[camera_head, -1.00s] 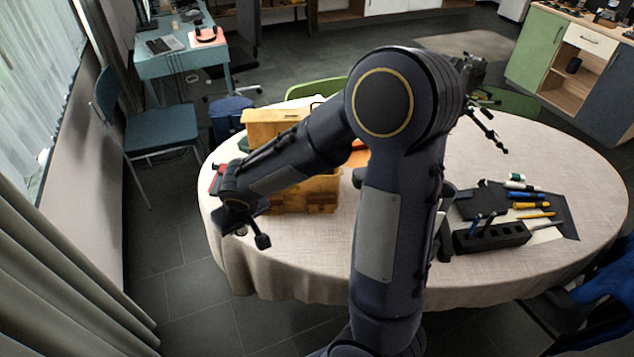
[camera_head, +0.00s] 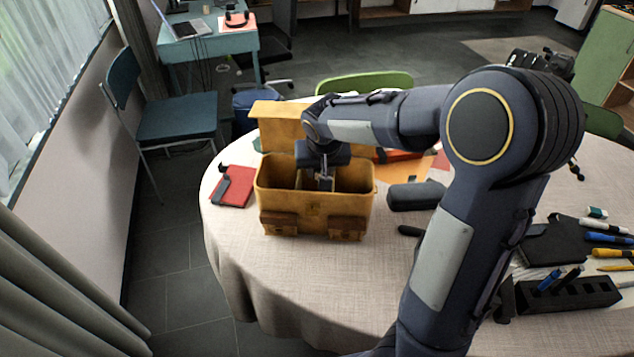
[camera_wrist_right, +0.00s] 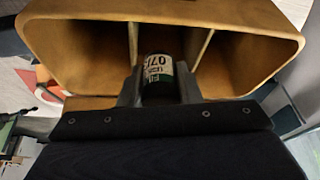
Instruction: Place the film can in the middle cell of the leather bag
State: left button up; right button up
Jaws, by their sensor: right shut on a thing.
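The tan leather bag (camera_head: 290,208) stands open on the table, its flap raised at the back. In the right wrist view the bag (camera_wrist_right: 262,22) shows three cells split by two dividers. My right gripper (camera_head: 326,184) points down into the bag's opening, around its middle. The can lies between the two dividers, at the middle cell. How deep it sits is unclear.
A red notebook (camera_head: 232,192) lies left of the bag. A dark case (camera_head: 416,195) lies to its right. A black pen block (camera_head: 575,292) and several markers are at the table's right. A green chair (camera_head: 365,82) stands behind. Bare cloth lies in front of the bag.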

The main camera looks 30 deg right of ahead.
aim_at(317, 173)
jog(key=x, duration=0.9)
jog(key=shift+w+f, duration=0.15)
jog(key=shift+w, duration=0.3)
